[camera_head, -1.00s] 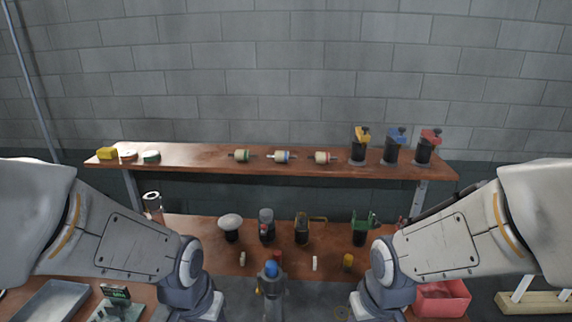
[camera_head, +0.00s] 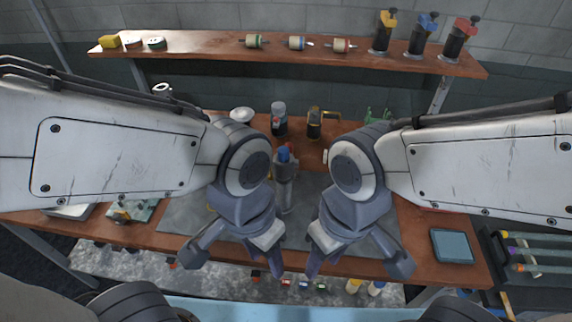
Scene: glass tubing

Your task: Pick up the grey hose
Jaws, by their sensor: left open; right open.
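I cannot clearly make out a grey hose. Several long pale greyish tubes (camera_head: 545,252) with purple, teal and orange ends lie side by side in a dark rack at the far right, beyond the bench's right end. I cannot tell whether one is the hose. My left gripper (camera_head: 233,262) is open and empty over the bench's front edge, left of the middle. My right gripper (camera_head: 356,262) is open and empty, right of the middle. Both point down, apart from the tubes. My arms hide parts of the bench.
A grey burner with a blue top (camera_head: 285,180) stands upright on the bench, between my wrists. Dark-based tools (camera_head: 279,120) stand behind it. A raised wooden shelf (camera_head: 200,42) runs along the back. A flat blue-grey pad (camera_head: 452,246) lies at the bench's right end.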

